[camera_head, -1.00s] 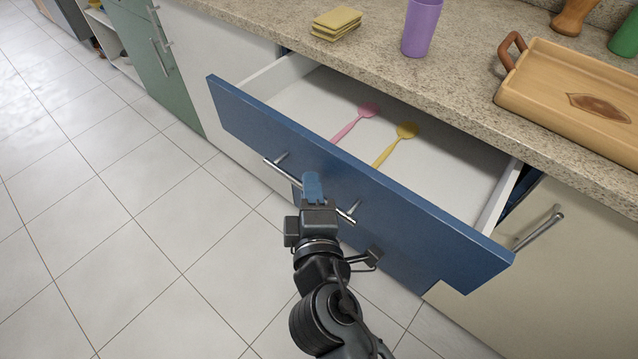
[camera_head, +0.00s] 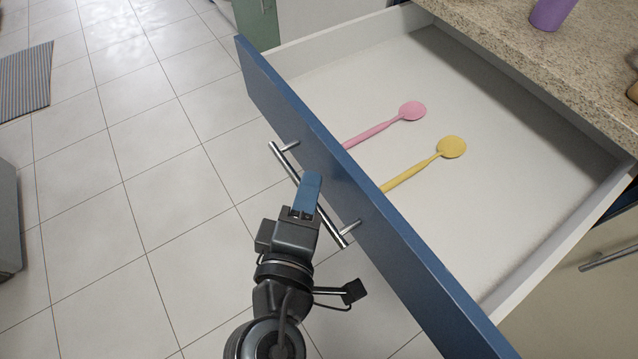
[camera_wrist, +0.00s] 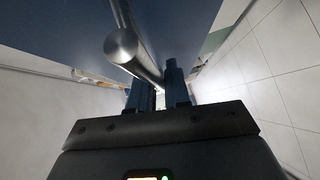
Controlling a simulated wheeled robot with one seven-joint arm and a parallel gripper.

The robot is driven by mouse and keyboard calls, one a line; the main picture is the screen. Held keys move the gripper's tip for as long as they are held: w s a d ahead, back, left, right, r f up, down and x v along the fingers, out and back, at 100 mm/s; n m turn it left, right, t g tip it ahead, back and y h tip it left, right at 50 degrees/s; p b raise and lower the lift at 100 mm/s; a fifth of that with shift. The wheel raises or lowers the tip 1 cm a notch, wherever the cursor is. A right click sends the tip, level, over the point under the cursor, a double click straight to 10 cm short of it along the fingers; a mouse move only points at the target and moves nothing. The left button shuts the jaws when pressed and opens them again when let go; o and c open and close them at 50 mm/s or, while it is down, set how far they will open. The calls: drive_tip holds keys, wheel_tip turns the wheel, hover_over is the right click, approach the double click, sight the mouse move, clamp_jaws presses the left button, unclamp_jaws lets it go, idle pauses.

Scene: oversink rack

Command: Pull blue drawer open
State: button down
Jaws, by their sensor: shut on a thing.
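The blue drawer (camera_head: 338,178) stands far out from under the counter in the head view. Its white inside (camera_head: 490,130) holds a pink spoon (camera_head: 385,124) and a yellow spoon (camera_head: 425,163). A silver bar handle (camera_head: 286,170) runs along the outside of its front. My gripper (camera_head: 307,192) is shut on the handle near the middle of the bar. In the wrist view the two fingers (camera_wrist: 158,88) sit either side of the handle bar (camera_wrist: 124,45), with the drawer front filling the space above. The finger contact is partly hidden in the head view.
The speckled counter (camera_head: 510,45) lies at top right, with a purple cup (camera_head: 551,12) on it. A beige cabinet door with its own handle (camera_head: 608,259) is at lower right.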

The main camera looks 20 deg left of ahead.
idle(0.3)
drive_tip(key=c, duration=1.2)
unclamp_jaws()
drive_tip(key=s+d+r, duration=0.1)
drive_tip(key=s, duration=0.6)
drive_tip(key=shift+s, duration=0.35)
